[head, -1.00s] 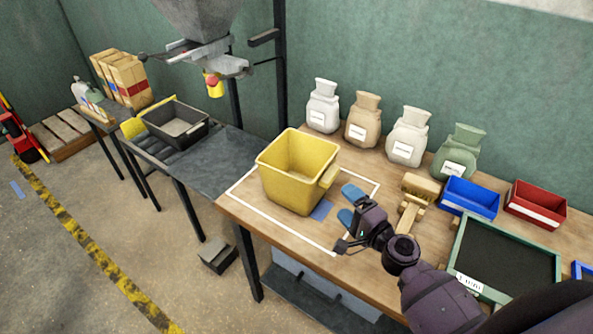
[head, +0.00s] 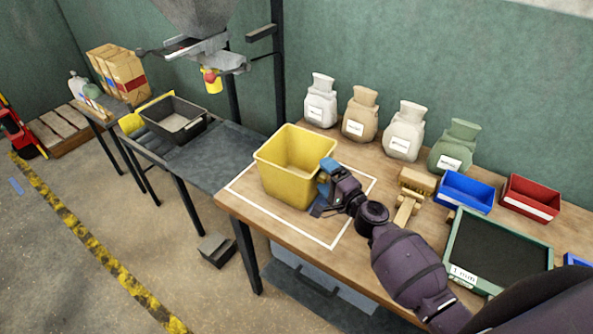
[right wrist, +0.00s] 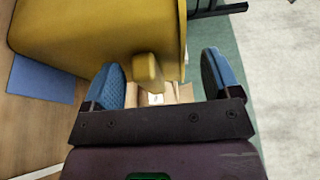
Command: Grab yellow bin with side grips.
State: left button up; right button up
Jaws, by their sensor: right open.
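The yellow bin (head: 284,178) stands upright and open-topped inside a white outline on the wooden table in the head view. Its body (right wrist: 100,35) fills the upper left of the right wrist view. One side grip (right wrist: 148,72) sticks out between the fingers there. My right gripper (head: 325,190) is at the bin's right side. In the right wrist view the blue-padded fingers (right wrist: 165,82) are apart, one on each side of the grip, with gaps visible. The bin's far-left side is hidden in the head view. My left gripper is in neither view.
Several sacks (head: 404,131) line the table's back edge. A wooden-handled brush (head: 412,190), a blue tray (head: 466,192), a red tray (head: 530,198) and a green-framed sieve (head: 500,250) lie to the right. A dark crate (head: 174,122) sits on the conveyor at left.

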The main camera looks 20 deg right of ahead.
jog(key=c, duration=1.4)
